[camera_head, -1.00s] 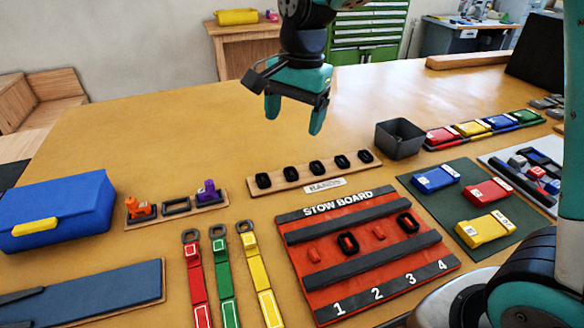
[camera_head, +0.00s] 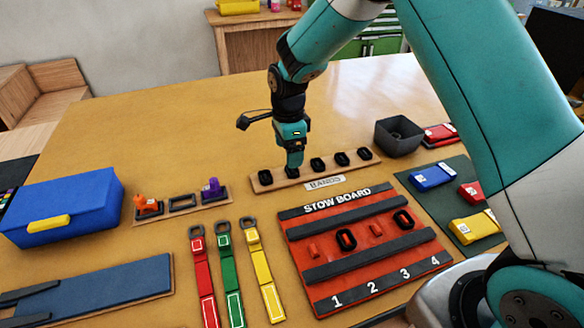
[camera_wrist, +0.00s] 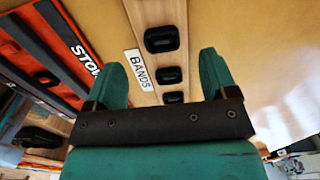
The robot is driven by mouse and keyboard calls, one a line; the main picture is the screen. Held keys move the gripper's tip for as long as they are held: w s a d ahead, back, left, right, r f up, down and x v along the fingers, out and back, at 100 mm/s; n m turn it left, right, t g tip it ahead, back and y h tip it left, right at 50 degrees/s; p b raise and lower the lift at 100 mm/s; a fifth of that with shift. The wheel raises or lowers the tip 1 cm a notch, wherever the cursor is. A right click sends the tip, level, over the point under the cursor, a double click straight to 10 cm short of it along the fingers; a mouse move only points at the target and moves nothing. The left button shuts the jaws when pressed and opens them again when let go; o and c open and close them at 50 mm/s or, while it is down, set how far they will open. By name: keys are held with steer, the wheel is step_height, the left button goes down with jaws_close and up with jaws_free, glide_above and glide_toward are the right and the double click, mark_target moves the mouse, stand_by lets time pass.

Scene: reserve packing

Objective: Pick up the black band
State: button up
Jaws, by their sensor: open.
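Several black bands stand in a row on a wooden strip (camera_head: 279,183) labelled BANDS in the head view. The leftmost black band (camera_head: 265,177) is clear of my gripper. My gripper (camera_head: 293,171) points down at the second black band from the left and partly hides it. In the wrist view my gripper (camera_wrist: 162,62) is open, and a black band (camera_wrist: 169,75) shows between its two green fingers. Another black band (camera_wrist: 162,39) lies just beyond the fingertips. I cannot tell whether the fingers touch a band.
The red stow board (camera_head: 330,290) lies in front of the strip, with black bands in two places. A dark bin (camera_head: 398,138) stands right of the strip. A blue box (camera_head: 60,205) is at the left. Coloured straps (camera_head: 229,275) lie in front. The table behind the strip is clear.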

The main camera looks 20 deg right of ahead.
mark_target(290, 171)
steer(key=shift+d+f+p, duration=0.2)
steer(key=shift+f+p, duration=0.9)
steer(key=shift+f, duration=1.85)
steer(key=c, duration=1)
